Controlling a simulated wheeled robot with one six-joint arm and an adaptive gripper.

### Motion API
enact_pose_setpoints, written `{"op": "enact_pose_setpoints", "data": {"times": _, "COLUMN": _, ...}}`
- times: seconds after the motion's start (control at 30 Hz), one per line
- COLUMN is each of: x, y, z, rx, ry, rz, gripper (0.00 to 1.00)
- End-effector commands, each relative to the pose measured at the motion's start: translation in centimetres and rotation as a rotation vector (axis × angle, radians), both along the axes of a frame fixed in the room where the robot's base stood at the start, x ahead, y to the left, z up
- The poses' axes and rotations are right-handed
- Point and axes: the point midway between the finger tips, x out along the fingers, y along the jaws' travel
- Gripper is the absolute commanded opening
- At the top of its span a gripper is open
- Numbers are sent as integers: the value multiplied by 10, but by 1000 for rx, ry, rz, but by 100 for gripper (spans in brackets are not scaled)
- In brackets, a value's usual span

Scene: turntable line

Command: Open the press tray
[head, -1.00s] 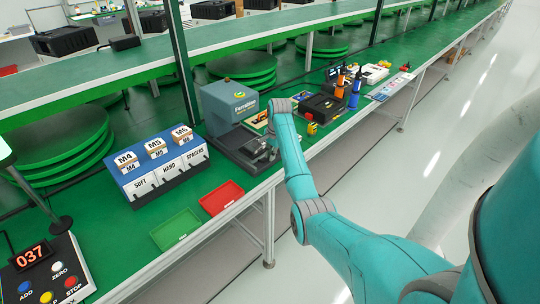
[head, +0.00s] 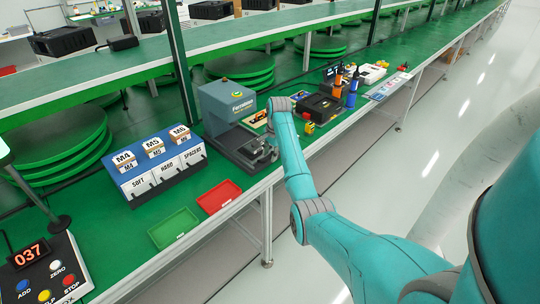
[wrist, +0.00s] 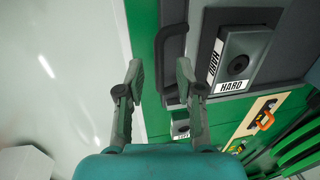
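The grey press (head: 224,108) stands on the green bench in the head view, with its dark low front part (head: 238,148) partly hidden by my arm. In the wrist view, the grey tray (wrist: 208,35) has a dark bar handle (wrist: 163,45) along its left side. A grey block with a round dark hole and HARD labels (wrist: 243,55) sits on it. My gripper (wrist: 160,75) is open and empty, its fingers spread. The right fingertip overlaps the handle's lower part in the picture; I cannot tell whether they touch. The left fingertip is left of the handle, over the bench edge.
Green (head: 174,228) and red (head: 219,196) trays lie left of the press. A blue-white labelled dispenser (head: 155,172) stands behind them. Black equipment (head: 318,107) and bottles stand beyond the press. An orange-handled item (wrist: 266,121) lies nearby.

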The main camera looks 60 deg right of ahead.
Motion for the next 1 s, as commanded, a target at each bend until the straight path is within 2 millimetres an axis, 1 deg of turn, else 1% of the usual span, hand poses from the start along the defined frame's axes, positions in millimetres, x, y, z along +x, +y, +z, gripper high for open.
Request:
{"op": "enact_pose_setpoints", "data": {"times": 0.3, "x": -10, "y": 2, "z": 59, "rx": -4, "ry": -3, "rz": -1, "gripper": 36}}
{"op": "enact_pose_setpoints", "data": {"times": 0.4, "x": -13, "y": 2, "z": 77, "rx": -4, "ry": -3, "rz": -1, "gripper": 36}}
{"op": "enact_pose_setpoints", "data": {"times": 0.5, "x": -16, "y": 3, "z": 91, "rx": -3, "ry": -2, "rz": 0, "gripper": 36}}
{"op": "enact_pose_setpoints", "data": {"times": 0.6, "x": -18, "y": 3, "z": 101, "rx": -2, "ry": -2, "rz": 0, "gripper": 36}}
{"op": "enact_pose_setpoints", "data": {"times": 0.7, "x": -19, "y": 4, "z": 107, "rx": -2, "ry": -2, "rz": 0, "gripper": 36}}
{"op": "enact_pose_setpoints", "data": {"times": 1.0, "x": -19, "y": 4, "z": 109, "rx": -1, "ry": -1, "rz": 0, "gripper": 36}}
